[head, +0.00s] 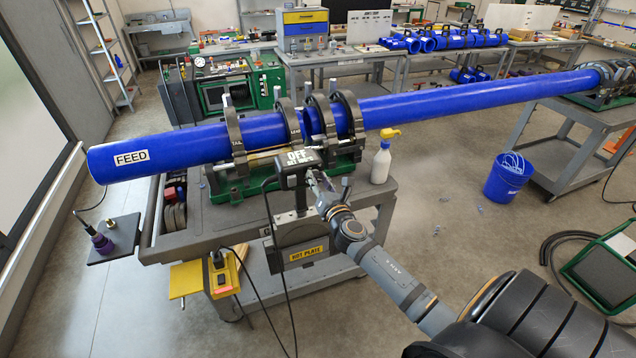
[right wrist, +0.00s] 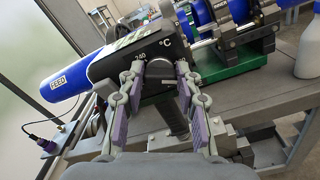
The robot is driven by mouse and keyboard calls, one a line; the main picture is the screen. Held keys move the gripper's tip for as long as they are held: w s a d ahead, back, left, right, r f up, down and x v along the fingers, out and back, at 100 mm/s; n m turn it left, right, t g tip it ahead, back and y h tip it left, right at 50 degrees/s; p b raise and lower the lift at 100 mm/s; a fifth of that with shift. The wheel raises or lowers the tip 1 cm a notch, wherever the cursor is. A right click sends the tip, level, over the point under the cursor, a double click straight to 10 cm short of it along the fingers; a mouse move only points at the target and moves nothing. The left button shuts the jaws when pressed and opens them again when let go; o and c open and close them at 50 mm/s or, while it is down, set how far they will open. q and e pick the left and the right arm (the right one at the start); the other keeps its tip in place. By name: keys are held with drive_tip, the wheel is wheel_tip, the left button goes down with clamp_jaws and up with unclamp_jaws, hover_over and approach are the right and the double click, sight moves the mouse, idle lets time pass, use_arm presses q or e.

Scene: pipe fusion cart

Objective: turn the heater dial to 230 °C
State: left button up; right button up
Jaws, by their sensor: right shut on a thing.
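The heater's dark control box (head: 290,178) stands at the near edge of the cart, in front of the clamps. Its display (head: 299,156) reads OFF, with a smaller line below that I cannot read. My right gripper (head: 314,178) reaches it from the lower right. In the right wrist view, the grey round dial (right wrist: 160,68) sits between the two fingertips of my right gripper (right wrist: 161,76), which is shut on it. The box face shows "240" left of the dial and "°C" above it. The dial's pointer is hidden or too small to tell. My left gripper is out of view.
A long blue pipe (head: 430,103) runs through the black clamps behind the heater. A HOT PLATE holder (head: 303,256) and cables hang below. Floor to the right is mostly free around a blue bucket (head: 508,180).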

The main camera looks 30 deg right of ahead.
drive_tip(key=m+b, duration=0.1)
drive_tip(key=m, duration=0.2)
drive_tip(key=m+b, duration=0.1)
drive_tip(key=m, duration=0.2)
drive_tip(key=m+b, duration=0.2)
drive_tip(key=m, duration=0.1)
drive_tip(key=shift+f, duration=0.25)
drive_tip(key=m+b, duration=0.2)
drive_tip(key=m, duration=0.2)
drive_tip(key=shift+m, duration=0.4)
drive_tip(key=shift+a+f+m+b, duration=0.1)
drive_tip(key=shift+m+b, duration=1.75)
drive_tip(key=shift+m, duration=3.35)
drive_tip(key=shift+a+f+m+b, duration=0.1)
drive_tip(key=shift+m+b, duration=1.75)
drive_tip(key=shift+m, duration=3.35)
drive_tip(key=o, duration=1.2)
drive_tip(key=shift+r, duration=0.1)
drive_tip(key=shift+c, duration=0.2)
